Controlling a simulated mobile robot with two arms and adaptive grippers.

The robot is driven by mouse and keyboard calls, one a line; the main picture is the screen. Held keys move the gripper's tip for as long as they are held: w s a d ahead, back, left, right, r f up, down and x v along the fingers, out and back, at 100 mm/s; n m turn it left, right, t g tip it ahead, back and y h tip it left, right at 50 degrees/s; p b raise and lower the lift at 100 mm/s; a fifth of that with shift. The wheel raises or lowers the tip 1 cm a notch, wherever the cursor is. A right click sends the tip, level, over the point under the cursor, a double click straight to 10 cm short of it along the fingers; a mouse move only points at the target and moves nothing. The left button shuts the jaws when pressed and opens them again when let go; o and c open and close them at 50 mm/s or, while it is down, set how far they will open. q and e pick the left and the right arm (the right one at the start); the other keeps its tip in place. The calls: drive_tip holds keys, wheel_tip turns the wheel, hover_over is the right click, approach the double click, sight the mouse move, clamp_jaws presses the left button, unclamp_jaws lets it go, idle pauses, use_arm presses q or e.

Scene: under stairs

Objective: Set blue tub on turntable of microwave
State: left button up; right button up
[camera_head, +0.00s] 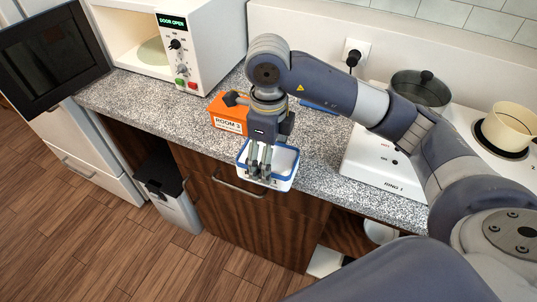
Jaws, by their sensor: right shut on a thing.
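The blue tub (284,163) has a white body with a blue rim. It is at the front edge of the speckled counter, below the orange box. My right gripper (261,168) points down into it and is shut on it, with the fingers covering part of its front. I cannot tell whether the tub is lifted or resting. The white microwave (213,45) stands at the back left with its dark door (50,60) swung wide open and its display reading "DOOR OPEN". The turntable (152,52) shows pale inside it. My left gripper is not in view.
An orange box (226,117) marked "ROOM 3" sits behind the tub. A white hob (375,165) with a dark pot (420,92) and a cream pot (508,128) is at the right. A grey bin (170,195) stands on the floor. Counter between microwave and orange box is clear.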

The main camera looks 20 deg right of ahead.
sight(284, 181)
drive_tip(key=c, duration=0.6)
drive_tip(key=shift+c, duration=0.2)
drive_tip(key=n, duration=0.3)
drive_tip(key=s+n, duration=0.1)
drive_tip(key=n, duration=0.2)
drive_tip(key=shift+s+d, duration=0.1)
drive_tip(key=shift+s, duration=0.1)
drive_tip(key=n, duration=0.2)
drive_tip(key=s+n, duration=0.1)
drive_tip(key=n, duration=0.4)
drive_tip(key=shift+s+f+n, duration=0.1)
drive_tip(key=shift+s+n, duration=0.3)
drive_tip(key=n, duration=0.2)
drive_tip(key=s+n, duration=0.1)
drive_tip(key=n, duration=0.1)
drive_tip(key=s+n, duration=0.1)
drive_tip(key=n, duration=0.2)
drive_tip(key=shift+d+f, duration=0.1)
drive_tip(key=n, duration=0.2)
drive_tip(key=s+n, duration=0.1)
drive_tip(key=n, duration=0.3)
drive_tip(key=shift+s, duration=0.3)
